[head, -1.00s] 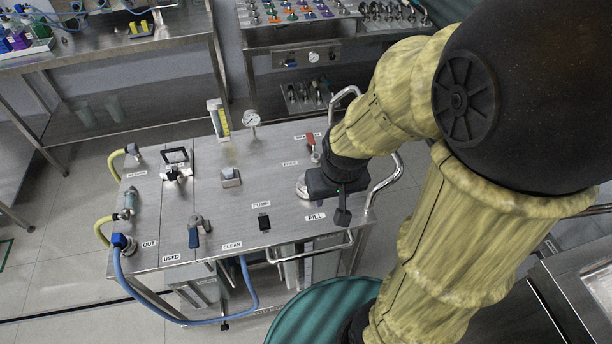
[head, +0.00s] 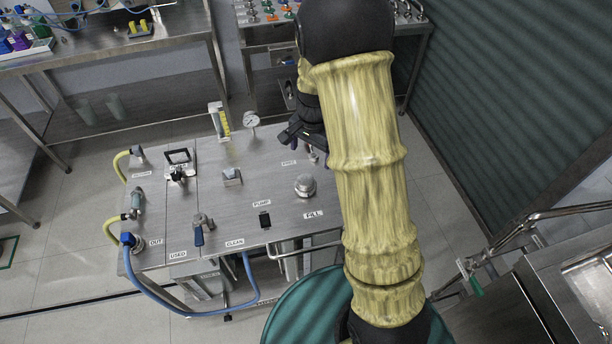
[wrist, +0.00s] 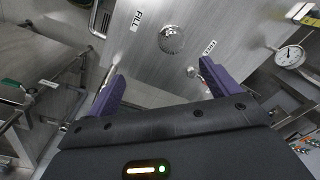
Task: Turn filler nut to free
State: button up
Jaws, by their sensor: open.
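The filler nut (head: 305,185), a round silver cap, sits on the steel skid top (head: 245,200) just behind the FILL label (head: 313,213). In the wrist view the nut (wrist: 172,38) lies beyond the fingertips, between the FILL label and the FREE label (wrist: 210,47). My gripper (head: 289,135) is above the back of the skid, behind and slightly left of the nut. In the wrist view its two purple fingers (wrist: 161,76) are spread apart with nothing between them. A small metal fitting beside the FREE label shows near the right finger.
A pressure gauge (head: 251,121) and a yellow-marked upright indicator (head: 218,120) stand at the skid's back edge. Several valves and a blue hose (head: 158,301) are on the left. A green drum (head: 290,310) stands in front. My arm covers the skid's right side.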

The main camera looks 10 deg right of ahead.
aim_at(306, 179)
jog(key=w+f+m, duration=0.1)
jog(key=w+m, duration=0.1)
jog(key=w, duration=0.1)
jog(key=w+f+m+p, duration=0.1)
jog(key=shift+w+f+g, duration=0.3)
jog(key=shift+w+f, duration=0.05)
jog(key=shift+a, duration=0.1)
notch_tip(306, 179, down, 17)
jog(key=p, duration=0.4)
jog(key=shift+f, duration=0.2)
jog(key=shift+c, duration=0.4)
jog(key=c, duration=0.9)
